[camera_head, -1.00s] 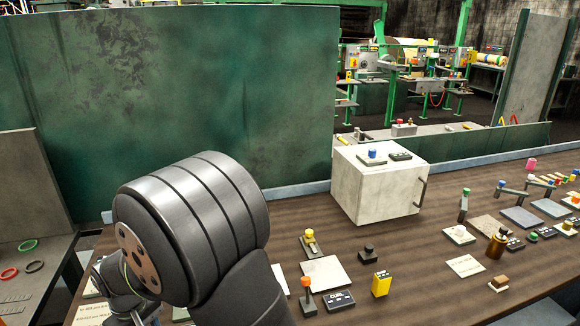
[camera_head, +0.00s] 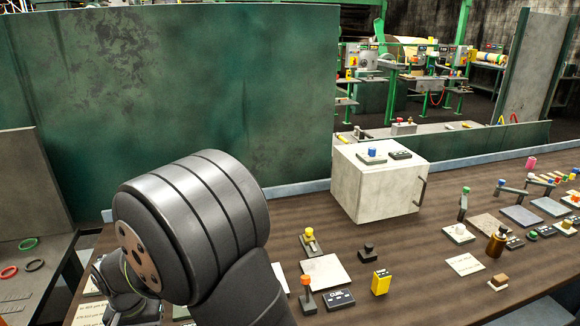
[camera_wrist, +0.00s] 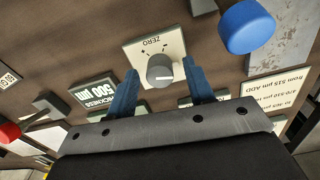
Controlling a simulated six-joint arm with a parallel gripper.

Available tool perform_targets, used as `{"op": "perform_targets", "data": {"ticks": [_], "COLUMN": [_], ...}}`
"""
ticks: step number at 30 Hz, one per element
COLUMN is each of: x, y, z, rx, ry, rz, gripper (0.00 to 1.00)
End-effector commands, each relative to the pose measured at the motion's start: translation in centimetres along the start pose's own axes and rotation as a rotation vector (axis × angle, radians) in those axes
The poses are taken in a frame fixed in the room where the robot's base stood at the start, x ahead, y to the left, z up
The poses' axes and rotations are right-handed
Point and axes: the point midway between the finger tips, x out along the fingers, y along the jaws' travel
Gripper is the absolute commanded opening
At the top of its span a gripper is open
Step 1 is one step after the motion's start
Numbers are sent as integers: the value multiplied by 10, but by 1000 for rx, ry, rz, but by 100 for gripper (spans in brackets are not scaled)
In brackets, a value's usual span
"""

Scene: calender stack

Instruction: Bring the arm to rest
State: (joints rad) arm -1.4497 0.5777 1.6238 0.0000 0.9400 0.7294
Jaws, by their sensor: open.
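My gripper (camera_wrist: 160,92) shows in the wrist view with its two blue fingers apart and nothing held between them. Beyond the gap is a grey knob (camera_wrist: 160,70) on a pale plate marked ZERO (camera_wrist: 155,47). I cannot tell how far the fingertips are from the knob. In the head view my dark arm fills the lower left, and the fingers are hidden behind it.
In the wrist view a blue knob (camera_wrist: 247,26) stands at upper right and a red knob (camera_wrist: 9,132) at the left. In the head view a white box (camera_head: 372,188) stands on the brown bench (camera_head: 420,270), with several small controls around it. A green panel (camera_head: 170,90) rises behind.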

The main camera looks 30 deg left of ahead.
Motion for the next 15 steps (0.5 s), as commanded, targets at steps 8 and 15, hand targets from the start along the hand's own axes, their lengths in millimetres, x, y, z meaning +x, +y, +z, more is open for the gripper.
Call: {"op": "perform_targets", "data": {"ticks": [8, 15], "x": [0, 0], "y": [0, 0], "z": [0, 0], "rx": [132, 154], "ry": [1, 2], "rz": [0, 0], "gripper": [48, 48]}}
